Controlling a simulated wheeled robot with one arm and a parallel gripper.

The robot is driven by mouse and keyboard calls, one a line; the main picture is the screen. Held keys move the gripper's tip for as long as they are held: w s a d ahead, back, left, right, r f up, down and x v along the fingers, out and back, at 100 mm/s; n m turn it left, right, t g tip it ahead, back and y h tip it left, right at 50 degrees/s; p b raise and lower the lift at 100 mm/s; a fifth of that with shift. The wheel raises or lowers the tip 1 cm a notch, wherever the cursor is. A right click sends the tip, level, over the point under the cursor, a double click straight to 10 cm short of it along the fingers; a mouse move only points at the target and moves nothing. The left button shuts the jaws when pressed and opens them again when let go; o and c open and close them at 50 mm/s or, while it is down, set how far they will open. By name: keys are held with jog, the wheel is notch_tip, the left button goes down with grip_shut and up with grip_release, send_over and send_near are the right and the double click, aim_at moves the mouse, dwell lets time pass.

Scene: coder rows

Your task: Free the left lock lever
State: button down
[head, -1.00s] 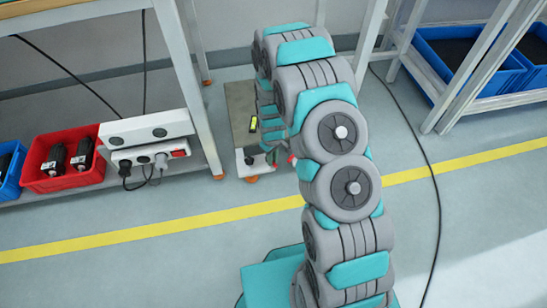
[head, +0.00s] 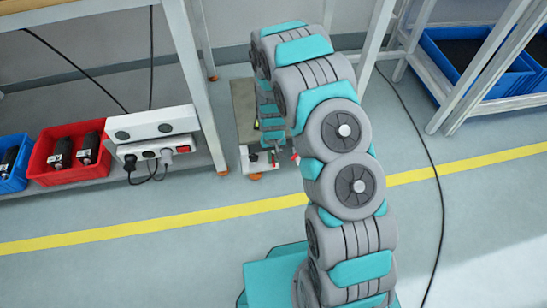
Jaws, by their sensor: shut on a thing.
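A low grey trolley (head: 243,100) stands on the floor beside the white bench leg, with a pale front end and an orange castor. My gripper (head: 272,152), at the end of my teal and grey arm, reaches down at the trolley's front end. It is shut on the left lock lever, which is small and mostly hidden by the fingers. A second red lever (head: 295,157) shows just right of the gripper, close to my arm. A small dark part (head: 253,157) shows left of the fingers. My arm hides the trolley's right side.
A bench with a white socket box (head: 155,152) and plugged cables is left of the trolley. A red bin (head: 68,160) and a blue bin (head: 14,165) sit on its low shelf. Blue bins (head: 468,55) stand on a rack at right. A black cable (head: 438,180) crosses the floor.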

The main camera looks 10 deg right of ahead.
aim_at(273, 161)
dwell(0.3)
jog(key=c, duration=0.9)
grip_release()
jog(key=shift+r, duration=3.9)
